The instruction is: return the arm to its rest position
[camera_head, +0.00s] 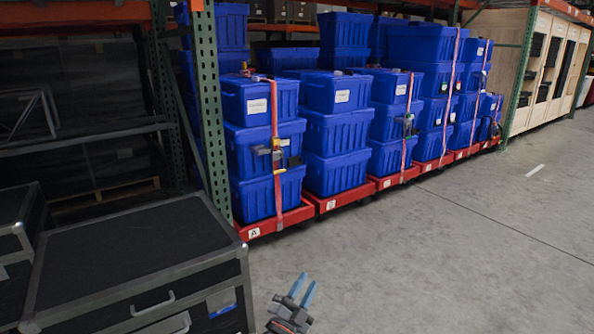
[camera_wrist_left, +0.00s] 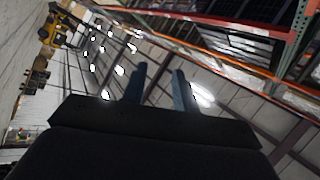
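My left gripper (camera_head: 303,290) shows at the bottom of the head view, its two blue fingers pointing up, over the bare floor beside the black case. The fingers stand a little apart with nothing between them. In the left wrist view the fingers of my left gripper (camera_wrist_left: 160,88) also stand apart and empty, against the ceiling. The rest of the left arm lies mostly below the head view. My right gripper is in neither view.
Blue totes (camera_head: 335,130) stand stacked on red dollies (camera_head: 345,200), some with red straps. A black flight case (camera_head: 130,255) stands close at left. A green rack post (camera_head: 210,110) rises behind it. The grey floor (camera_head: 450,260) at right is clear.

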